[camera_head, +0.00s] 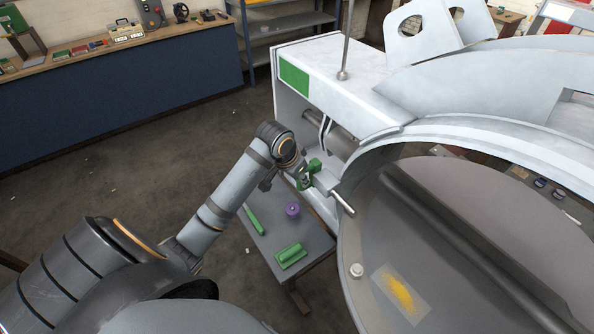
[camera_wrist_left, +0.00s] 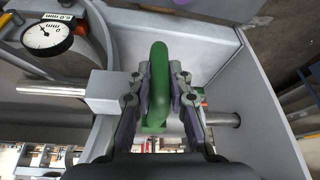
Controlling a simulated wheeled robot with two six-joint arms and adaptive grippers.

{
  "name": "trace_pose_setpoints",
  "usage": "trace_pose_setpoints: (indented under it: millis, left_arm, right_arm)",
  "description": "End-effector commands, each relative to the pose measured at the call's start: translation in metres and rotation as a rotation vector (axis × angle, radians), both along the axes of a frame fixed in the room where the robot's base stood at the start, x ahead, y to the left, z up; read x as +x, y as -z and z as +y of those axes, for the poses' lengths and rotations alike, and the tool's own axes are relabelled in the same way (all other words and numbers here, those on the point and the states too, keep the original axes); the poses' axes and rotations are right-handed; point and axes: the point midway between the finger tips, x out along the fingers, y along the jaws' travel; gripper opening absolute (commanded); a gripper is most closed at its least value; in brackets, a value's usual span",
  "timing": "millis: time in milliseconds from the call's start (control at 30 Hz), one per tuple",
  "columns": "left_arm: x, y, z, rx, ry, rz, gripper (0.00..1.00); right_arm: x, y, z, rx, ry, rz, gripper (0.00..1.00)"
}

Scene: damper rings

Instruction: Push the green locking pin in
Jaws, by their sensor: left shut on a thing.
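The green locking pin (camera_head: 313,167) is at the side of the white machine, next to a grey block with a bare metal rod (camera_head: 343,204). My left gripper (camera_head: 302,177) is at the pin. In the left wrist view, the pin's rounded green handle (camera_wrist_left: 159,75) stands between the two fingers, and my left gripper (camera_wrist_left: 160,95) is shut on it. The grey block (camera_wrist_left: 104,92) is beside it, with a metal rod out to the left and another rod to the right. How deep the pin sits is hidden. My right gripper is not in view.
A small grey table (camera_head: 272,238) below holds a green block (camera_head: 291,255), a green bar (camera_head: 254,220) and a purple part (camera_head: 292,210). The large round machine rim (camera_head: 357,270) takes up the right. A dial gauge (camera_wrist_left: 47,35) is close by in the wrist view.

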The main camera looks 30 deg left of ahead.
Motion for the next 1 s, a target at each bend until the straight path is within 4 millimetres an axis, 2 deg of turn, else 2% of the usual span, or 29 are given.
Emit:
trace_pose_setpoints:
  millis: [67, 267, 300, 433, 767, 867, 1000]
  left_arm:
    - [-0.001, 0.000, -0.006, -0.019, 0.008, 0.000, 0.00]
    - [-0.001, 0.001, -0.005, -0.017, 0.007, 0.002, 0.00]
    - [-0.001, 0.001, -0.005, -0.017, 0.007, 0.002, 0.24]
    - [-0.001, 0.001, -0.005, -0.016, 0.006, 0.001, 0.41]
    - [-0.001, -0.002, -0.003, -0.011, 0.006, -0.002, 0.41]
    - [-0.005, -0.015, -0.002, -0.009, 0.006, -0.003, 0.41]
    - [-0.018, -0.046, 0.001, -0.004, 0.009, -0.006, 0.41]
  right_arm:
    - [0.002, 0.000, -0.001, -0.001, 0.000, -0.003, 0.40]
    - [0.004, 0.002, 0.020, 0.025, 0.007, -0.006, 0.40]
    - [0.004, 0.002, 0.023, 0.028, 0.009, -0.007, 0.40]
    - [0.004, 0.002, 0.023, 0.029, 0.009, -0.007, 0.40]
    - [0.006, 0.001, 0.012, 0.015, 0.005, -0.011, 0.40]
    - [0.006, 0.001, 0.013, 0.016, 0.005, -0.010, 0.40]
    - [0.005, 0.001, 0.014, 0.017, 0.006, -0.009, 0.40]
